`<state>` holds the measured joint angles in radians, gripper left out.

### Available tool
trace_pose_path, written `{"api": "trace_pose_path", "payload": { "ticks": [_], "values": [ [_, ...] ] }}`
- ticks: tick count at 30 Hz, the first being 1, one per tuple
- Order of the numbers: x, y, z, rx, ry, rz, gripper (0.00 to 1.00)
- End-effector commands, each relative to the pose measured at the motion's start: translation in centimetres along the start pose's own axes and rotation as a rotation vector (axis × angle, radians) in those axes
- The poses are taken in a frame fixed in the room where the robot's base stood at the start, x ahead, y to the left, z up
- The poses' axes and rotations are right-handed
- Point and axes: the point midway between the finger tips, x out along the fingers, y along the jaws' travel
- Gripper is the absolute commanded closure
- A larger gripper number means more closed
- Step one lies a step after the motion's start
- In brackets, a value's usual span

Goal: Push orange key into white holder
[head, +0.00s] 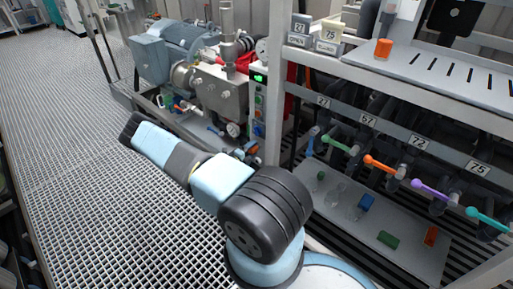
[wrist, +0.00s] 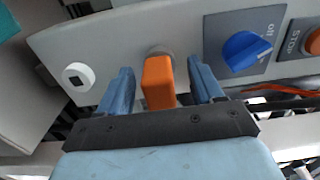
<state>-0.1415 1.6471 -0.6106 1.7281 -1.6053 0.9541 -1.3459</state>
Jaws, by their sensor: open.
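The orange key (wrist: 158,82) stands between my gripper's two blue fingers in the wrist view, with a visible gap on each side. My gripper (wrist: 160,88) is open around it, facing a light grey panel. The key's far end meets a round greyish fitting (wrist: 160,50) on the panel; how deep it sits there is hidden. A white round holder (wrist: 77,77) with a dark slot is on the panel to the left of my gripper.
A blue knob (wrist: 246,52) and an orange-red stop button (wrist: 314,42) are right of the key. The grey control box (head: 259,100) stands beside pump machinery (head: 190,60) and a rack post (head: 281,100). A shelf with coloured valve handles (head: 385,165) is at the right.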

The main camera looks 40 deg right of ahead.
Motion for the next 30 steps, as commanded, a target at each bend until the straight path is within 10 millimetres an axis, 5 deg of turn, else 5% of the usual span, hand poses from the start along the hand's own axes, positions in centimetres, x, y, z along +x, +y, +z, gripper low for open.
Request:
{"api": "trace_pose_path", "payload": {
  "ticks": [17,30],
  "values": [
    [-0.01,0.02,-0.01,0.0,0.0,0.0,0.35],
    [-0.04,0.03,0.0,0.0,0.0,0.001,0.77]
  ]
}}
